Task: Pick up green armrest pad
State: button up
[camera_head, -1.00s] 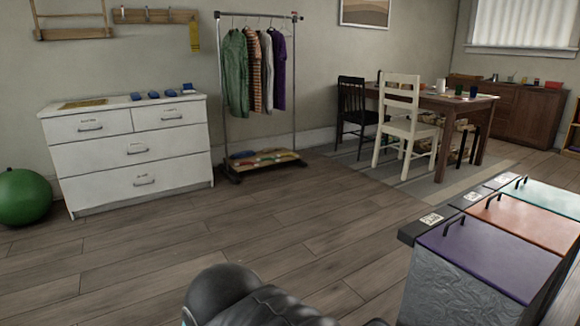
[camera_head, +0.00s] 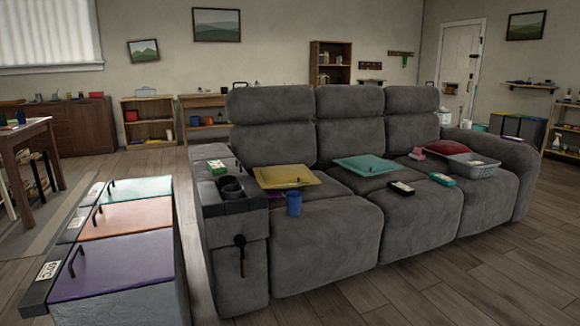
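A flat teal-green pad (camera_head: 365,165) lies on the seat of the grey sofa (camera_head: 330,240), right of a yellow pad (camera_head: 288,177). A small green and white item (camera_head: 443,180) lies on the right seat. I cannot tell which of these green things is the armrest pad. My gripper is not in view, so its distance from them does not show.
Lidded bins with purple (camera_head: 115,265), orange (camera_head: 128,217) and teal lids stand close at left. A grey basket (camera_head: 472,165) sits on the right seat. Floor at lower right is clear.

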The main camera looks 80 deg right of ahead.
aim_at(215, 166)
jog(key=z, duration=3)
jog(key=i, duration=1.7)
jog(key=u, duration=0.05)
